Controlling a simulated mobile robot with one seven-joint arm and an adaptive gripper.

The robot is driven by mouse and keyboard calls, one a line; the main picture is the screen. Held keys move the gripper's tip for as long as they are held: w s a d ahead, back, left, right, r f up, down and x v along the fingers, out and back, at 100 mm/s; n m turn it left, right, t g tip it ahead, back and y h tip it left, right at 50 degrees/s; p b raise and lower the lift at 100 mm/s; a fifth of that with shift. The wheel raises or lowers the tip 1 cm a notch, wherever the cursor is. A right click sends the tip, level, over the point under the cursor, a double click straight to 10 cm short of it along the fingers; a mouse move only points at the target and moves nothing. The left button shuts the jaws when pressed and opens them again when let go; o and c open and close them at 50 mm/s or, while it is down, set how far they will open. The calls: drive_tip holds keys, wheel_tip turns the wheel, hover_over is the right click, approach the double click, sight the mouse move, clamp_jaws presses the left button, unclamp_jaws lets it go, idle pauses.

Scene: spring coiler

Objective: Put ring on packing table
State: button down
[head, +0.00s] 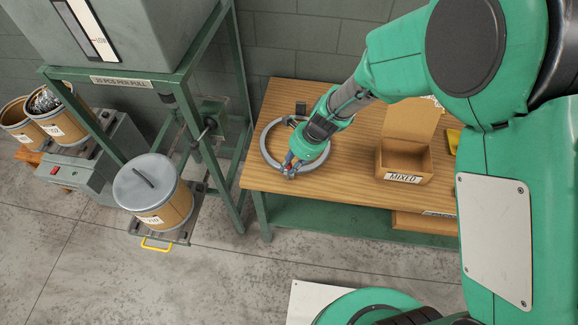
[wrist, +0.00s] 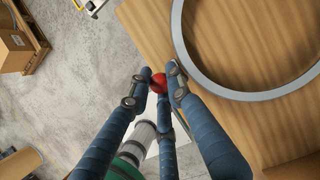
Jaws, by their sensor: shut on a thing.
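A grey ring (head: 268,157) lies flat, or nearly so, on the wooden packing table (head: 350,108), near its left end. In the wrist view part of the ring (wrist: 212,82) shows at the upper right, above the wood. My gripper (head: 288,166) is over the front part of the ring. In the wrist view the blue fingers of my gripper (wrist: 158,78) close around a small red thing (wrist: 158,84), beside the ring's outer edge. I cannot tell whether the red thing is joined to the ring. My wrist hides part of the ring in the head view.
An open cardboard box marked MIXED (head: 404,158) stands right of the ring. A small dark block (head: 301,107) is behind it. A green machine frame (head: 200,150) and a lidded drum (head: 153,190) stand left of the table. Concrete floor is open in front.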

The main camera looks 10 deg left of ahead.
drive_tip(key=shift+w+f, duration=0.1)
drive_tip(key=shift+f, duration=0.25)
drive_tip(key=c, duration=1.6)
unclamp_jaws()
drive_tip(key=p+v, duration=0.2)
drive_tip(key=v, duration=1)
drive_tip(key=shift+r, duration=0.1)
